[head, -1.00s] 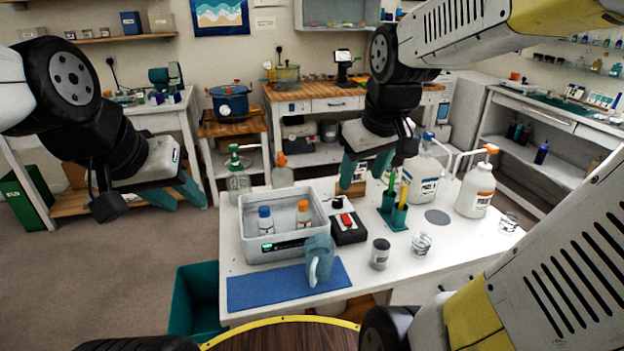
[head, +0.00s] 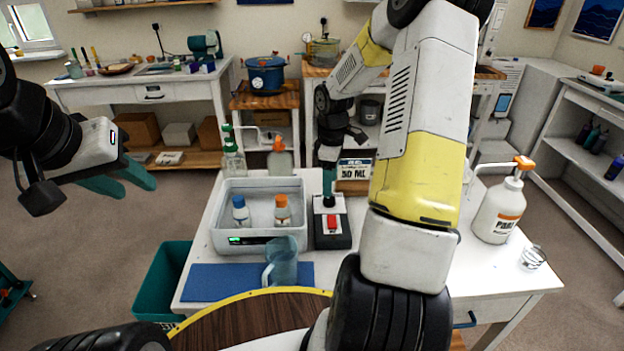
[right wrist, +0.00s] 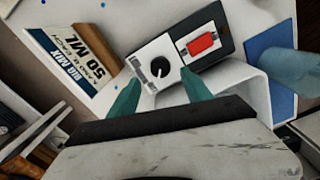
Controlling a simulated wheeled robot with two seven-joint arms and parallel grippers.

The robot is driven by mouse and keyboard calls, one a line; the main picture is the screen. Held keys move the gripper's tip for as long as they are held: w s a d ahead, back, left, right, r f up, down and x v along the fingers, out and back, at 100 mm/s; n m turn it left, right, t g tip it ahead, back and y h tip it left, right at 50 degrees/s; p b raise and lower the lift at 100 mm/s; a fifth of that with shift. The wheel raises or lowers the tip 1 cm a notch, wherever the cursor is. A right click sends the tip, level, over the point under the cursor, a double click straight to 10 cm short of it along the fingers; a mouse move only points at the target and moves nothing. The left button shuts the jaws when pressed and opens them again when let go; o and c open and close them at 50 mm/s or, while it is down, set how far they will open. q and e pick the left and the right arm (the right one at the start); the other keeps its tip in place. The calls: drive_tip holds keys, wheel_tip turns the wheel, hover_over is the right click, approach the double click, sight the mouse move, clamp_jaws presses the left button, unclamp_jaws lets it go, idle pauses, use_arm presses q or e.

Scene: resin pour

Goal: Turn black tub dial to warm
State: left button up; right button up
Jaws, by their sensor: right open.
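The black box (head: 332,232) stands on the white table, right of the grey tub (head: 232,239). It carries a red switch (right wrist: 202,43) and, on a pale plate, a round dial (right wrist: 159,72) with a dark pointer. My right gripper (right wrist: 161,78) is open, with its teal fingertips on either side of the dial in the right wrist view. I cannot tell whether they touch it. My left gripper (head: 122,182) is open and empty, left of the table.
Two bottles (head: 240,211) stand in the tub. A 50 ML card (head: 354,168) stands near my right gripper. A white pump bottle (head: 497,212) stands at the right. My right arm hides the table's middle.

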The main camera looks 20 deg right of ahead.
sight(329, 199)
drive_tip(key=shift+f, duration=2.8)
clamp_jaws()
